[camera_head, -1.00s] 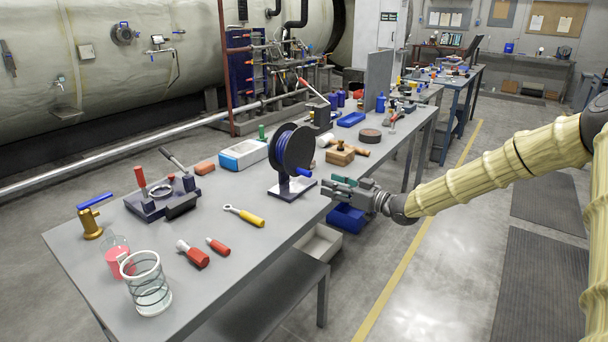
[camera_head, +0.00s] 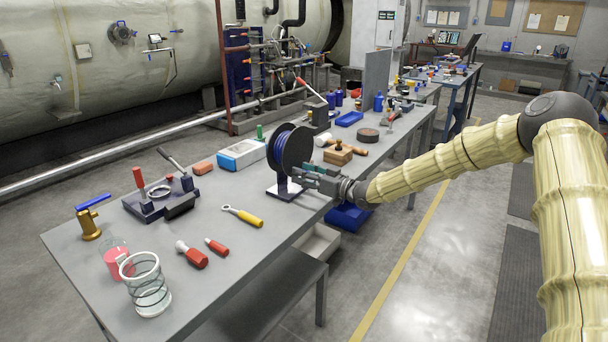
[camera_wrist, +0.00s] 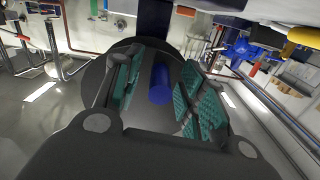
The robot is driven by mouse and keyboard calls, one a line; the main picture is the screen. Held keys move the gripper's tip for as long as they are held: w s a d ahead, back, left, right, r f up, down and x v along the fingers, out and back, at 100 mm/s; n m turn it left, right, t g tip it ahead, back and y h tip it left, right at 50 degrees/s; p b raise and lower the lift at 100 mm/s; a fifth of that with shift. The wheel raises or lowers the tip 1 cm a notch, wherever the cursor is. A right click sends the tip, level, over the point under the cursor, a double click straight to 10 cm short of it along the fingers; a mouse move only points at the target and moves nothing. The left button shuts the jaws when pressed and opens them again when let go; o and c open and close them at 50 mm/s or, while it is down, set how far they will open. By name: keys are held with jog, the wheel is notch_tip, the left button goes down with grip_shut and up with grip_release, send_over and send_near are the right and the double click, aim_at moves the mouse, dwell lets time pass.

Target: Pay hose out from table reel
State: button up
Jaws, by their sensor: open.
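The table reel (camera_head: 294,146) stands upright on its white base near the right edge of the near bench, with blue hose (camera_head: 277,150) wound between its black flanges. My gripper (camera_head: 302,176) is at the right side of the reel, close to the flange. In the wrist view the dark reel flange (camera_wrist: 92,72) fills the middle. A blue cylindrical handle (camera_wrist: 160,86) sticks out of it, between my gripper's teal-padded fingers (camera_wrist: 160,72). The fingers are open, with gaps on both sides of the handle. The free hose end cannot be seen.
A wooden block with a knob (camera_head: 338,154), a white-and-blue box (camera_head: 241,154) and a yellow-handled wrench (camera_head: 243,215) lie around the reel. A blue bin (camera_head: 348,217) sits below the bench edge.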

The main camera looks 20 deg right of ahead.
grip_shut()
jog(key=shift+w, duration=0.1)
dwell(0.4)
